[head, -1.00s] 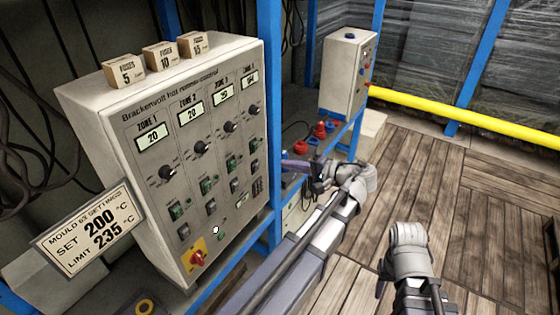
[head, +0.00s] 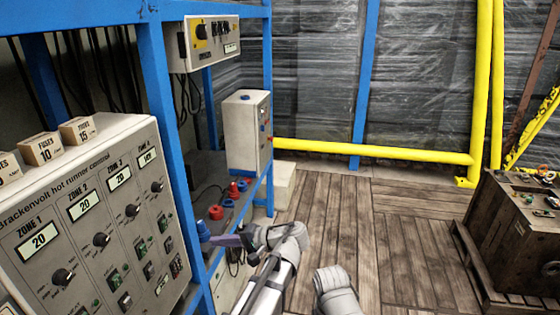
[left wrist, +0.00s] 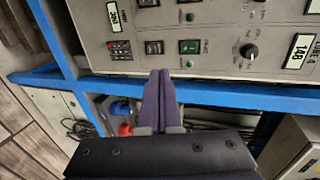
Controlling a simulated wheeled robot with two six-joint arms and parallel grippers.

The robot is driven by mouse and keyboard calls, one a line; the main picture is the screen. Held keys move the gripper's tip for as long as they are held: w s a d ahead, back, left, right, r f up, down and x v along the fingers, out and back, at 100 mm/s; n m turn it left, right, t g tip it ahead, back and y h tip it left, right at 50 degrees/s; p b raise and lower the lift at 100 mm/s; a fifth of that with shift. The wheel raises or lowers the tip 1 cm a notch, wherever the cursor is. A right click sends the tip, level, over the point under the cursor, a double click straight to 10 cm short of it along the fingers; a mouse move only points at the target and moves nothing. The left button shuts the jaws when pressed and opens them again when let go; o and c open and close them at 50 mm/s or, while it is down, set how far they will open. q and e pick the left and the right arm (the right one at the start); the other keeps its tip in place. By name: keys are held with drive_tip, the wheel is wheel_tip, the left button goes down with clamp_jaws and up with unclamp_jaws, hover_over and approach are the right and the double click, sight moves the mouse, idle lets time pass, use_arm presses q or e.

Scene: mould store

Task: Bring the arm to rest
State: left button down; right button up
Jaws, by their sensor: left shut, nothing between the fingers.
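My left gripper (head: 222,240) is in the lower middle of the head view, its dark purple fingers pointing left beside the blue rack frame. In the left wrist view the same fingers (left wrist: 158,90) are together, with nothing between them. They overlap the blue beam and lower edge of the control panel (left wrist: 220,30) in that view. The panel also shows at the left of the head view (head: 85,215), with zone displays, knobs and switches. A grey rounded link (head: 335,292) of mine is at the bottom of the head view. My right gripper is not seen.
Red and blue sockets (head: 216,212) and a grey cabinet (head: 248,135) are on the rack behind my gripper. A yellow rail (head: 375,152) crosses the back. A wooden crate (head: 505,225) stands right. The plank floor between is clear.

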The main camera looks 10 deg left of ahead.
use_arm(q)
drive_tip(key=s+d+f+m+h+p, duration=0.1)
drive_tip(key=s+d+f+h, duration=0.5)
drive_tip(key=d, duration=0.4)
drive_tip(key=s+d+f+m+g+h+p, duration=0.1)
drive_tip(key=s+d+f+h, duration=0.6)
drive_tip(key=d, duration=0.3)
drive_tip(key=shift+s+m, duration=0.4)
drive_tip(key=shift+s, duration=0.4)
